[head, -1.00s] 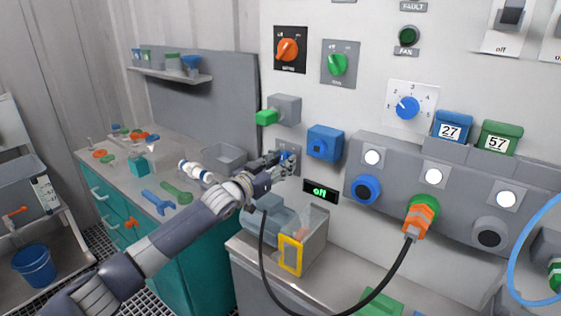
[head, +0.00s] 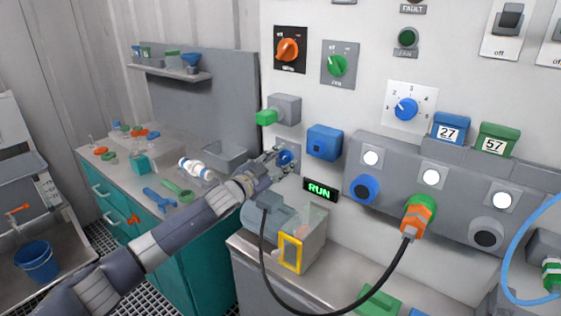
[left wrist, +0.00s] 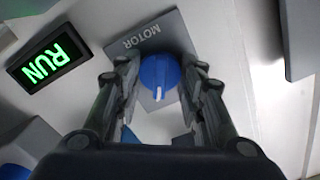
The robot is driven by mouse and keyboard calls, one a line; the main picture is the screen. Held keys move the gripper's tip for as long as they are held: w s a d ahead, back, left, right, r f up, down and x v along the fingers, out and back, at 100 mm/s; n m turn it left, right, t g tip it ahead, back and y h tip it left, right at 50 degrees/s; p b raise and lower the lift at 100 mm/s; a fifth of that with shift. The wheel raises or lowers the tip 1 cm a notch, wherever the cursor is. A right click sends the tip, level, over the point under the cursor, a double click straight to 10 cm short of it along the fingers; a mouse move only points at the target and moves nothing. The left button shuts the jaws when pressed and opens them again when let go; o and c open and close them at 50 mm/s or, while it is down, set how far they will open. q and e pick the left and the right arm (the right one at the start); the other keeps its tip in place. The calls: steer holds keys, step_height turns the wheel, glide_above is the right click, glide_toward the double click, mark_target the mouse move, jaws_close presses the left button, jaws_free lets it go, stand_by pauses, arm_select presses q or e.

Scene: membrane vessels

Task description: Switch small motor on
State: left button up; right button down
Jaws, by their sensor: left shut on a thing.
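A blue rotary knob (head: 285,157) sits on a grey plate labelled MOTOR on the wall. In the left wrist view the knob (left wrist: 160,74) has a white pointer mark directed toward the bottom of the picture. My left gripper (head: 279,160) reaches it from the left and is shut on it, one finger on each side. In the left wrist view my left gripper (left wrist: 160,88) frames the knob between its fingers. A small black display (head: 319,189) beside the knob reads RUN in green; it also shows in the left wrist view (left wrist: 46,60). My right gripper is not in view.
Below the knob stands a small motor (head: 268,212) in a clear-sided housing with a yellow frame (head: 290,253). A black cable (head: 345,312) loops in front to an orange plug (head: 416,217).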

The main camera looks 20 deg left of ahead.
arm_select(q)
steer(key=o, duration=1.1)
steer(key=shift+s+a+f, duration=0.15)
steer(key=shift+s+a, duration=0.1)
steer(key=shift+s, duration=0.35)
steer(key=v, duration=1)
steer(key=shift+s+a, duration=0.15)
steer(key=shift+s, duration=0.2)
